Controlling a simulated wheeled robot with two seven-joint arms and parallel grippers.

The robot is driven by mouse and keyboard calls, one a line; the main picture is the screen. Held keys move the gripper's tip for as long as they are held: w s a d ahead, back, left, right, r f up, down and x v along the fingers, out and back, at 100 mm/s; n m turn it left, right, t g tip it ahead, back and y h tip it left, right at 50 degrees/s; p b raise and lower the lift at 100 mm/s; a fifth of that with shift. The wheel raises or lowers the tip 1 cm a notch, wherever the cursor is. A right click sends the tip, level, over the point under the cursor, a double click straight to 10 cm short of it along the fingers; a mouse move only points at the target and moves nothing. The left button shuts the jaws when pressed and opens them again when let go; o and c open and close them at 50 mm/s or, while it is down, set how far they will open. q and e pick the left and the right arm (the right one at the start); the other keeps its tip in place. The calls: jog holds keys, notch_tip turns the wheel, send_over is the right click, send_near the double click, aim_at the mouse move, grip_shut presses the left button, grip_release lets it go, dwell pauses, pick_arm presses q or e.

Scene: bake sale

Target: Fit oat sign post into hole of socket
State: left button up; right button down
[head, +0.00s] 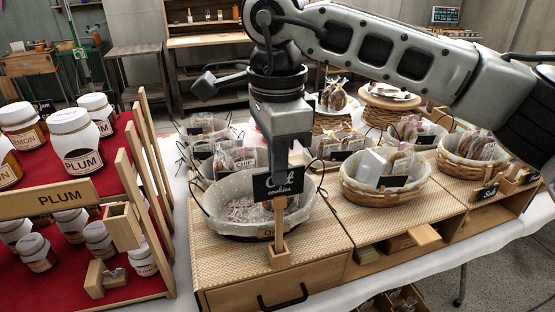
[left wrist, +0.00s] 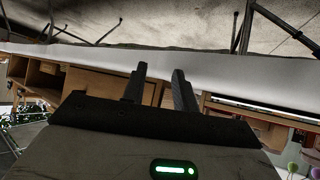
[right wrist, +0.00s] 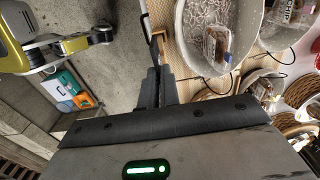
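The oat sign (head: 278,183) is a small black board lettered "Oat cookies" on a thin wooden post (head: 280,218). It stands roughly upright in front of the grey lined basket (head: 230,222). The post's lower end meets the wooden socket (head: 279,256) on the woven mat; I cannot tell how deep it sits. My right gripper (head: 282,158) comes down from above, behind the board. In the right wrist view its fingers (right wrist: 158,88) are close together around the dark board, seen edge-on. My left gripper (left wrist: 158,88) is open and empty, seen only in the left wrist view.
Wicker baskets of cookies (head: 384,186) stand to the right. A red tiered rack (head: 75,225) of jars with wooden rails is close on the left. A drawer (head: 270,288) with a black handle is below the mat. My right arm spans the upper right.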

pick_arm(q)
jog(key=shift+d+f+b, duration=0.15)
jog(key=shift+f+b, duration=0.15)
jog(key=shift+f, duration=0.7)
pick_arm(e)
jog(key=shift+f, duration=0.7)
jog(key=c, duration=1.6)
grip_release()
pick_arm(q)
jog(key=shift+w+r, duration=0.1)
pick_arm(e)
jog(key=shift+o, duration=0.2)
jog(key=shift+r, duration=0.7)
pick_arm(q)
notch_tip(320, 180, up, 3)
jog(key=shift+d+f+p, duration=0.1)
jog(key=shift+p, duration=0.65)
pick_arm(e)
notch_tip(320, 180, up, 15)
